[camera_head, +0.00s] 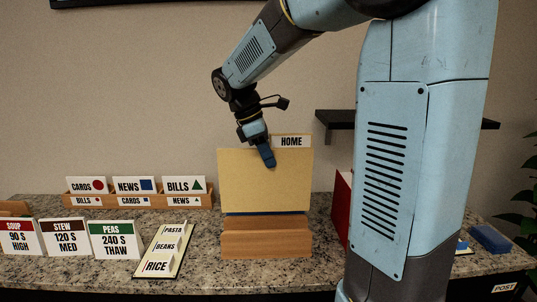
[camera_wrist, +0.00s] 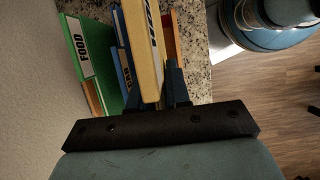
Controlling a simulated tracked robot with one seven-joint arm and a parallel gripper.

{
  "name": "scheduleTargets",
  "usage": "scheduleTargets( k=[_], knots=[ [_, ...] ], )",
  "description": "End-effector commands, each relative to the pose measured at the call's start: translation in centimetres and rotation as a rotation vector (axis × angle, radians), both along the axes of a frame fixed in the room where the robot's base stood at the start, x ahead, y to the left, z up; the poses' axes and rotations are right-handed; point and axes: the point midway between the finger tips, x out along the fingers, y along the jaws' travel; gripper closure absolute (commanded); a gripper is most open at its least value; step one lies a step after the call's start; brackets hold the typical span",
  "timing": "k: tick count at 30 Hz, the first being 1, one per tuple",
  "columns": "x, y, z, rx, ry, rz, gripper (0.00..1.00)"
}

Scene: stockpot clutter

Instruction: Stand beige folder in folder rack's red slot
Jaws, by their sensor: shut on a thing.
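The beige folder (camera_head: 265,182) is upright, with a HOME tab at its top right. My gripper (camera_head: 267,160) is shut on its top edge from above. In the wrist view the folder (camera_wrist: 145,55) lies between my fingers (camera_wrist: 152,92). The wooden folder rack (camera_head: 266,238) stands on the counter directly below the folder. A blue strip shows between the folder's bottom edge and the rack front, so the folder appears raised. The wrist view shows a green FOOD folder (camera_wrist: 88,60) and a blue folder (camera_wrist: 122,62) beside it. I cannot make out a red slot.
A red panel (camera_head: 341,205) stands right of the rack, partly behind my arm. Several cards stand in a wooden holder (camera_head: 140,201) and along the counter at left. A RICE, BEANS, PASTA stand (camera_head: 164,250) is left of the rack. A dark shelf (camera_head: 335,119) is behind.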

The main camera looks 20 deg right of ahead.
Motion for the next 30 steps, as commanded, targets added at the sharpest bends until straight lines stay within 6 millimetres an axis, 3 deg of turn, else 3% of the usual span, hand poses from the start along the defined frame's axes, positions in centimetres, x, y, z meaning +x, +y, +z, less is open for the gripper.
scheduleTargets(
  k=[30],
  knots=[
    [0.0,0.0,-8.1,-0.001,0.002,0.001,1.0]
  ],
)
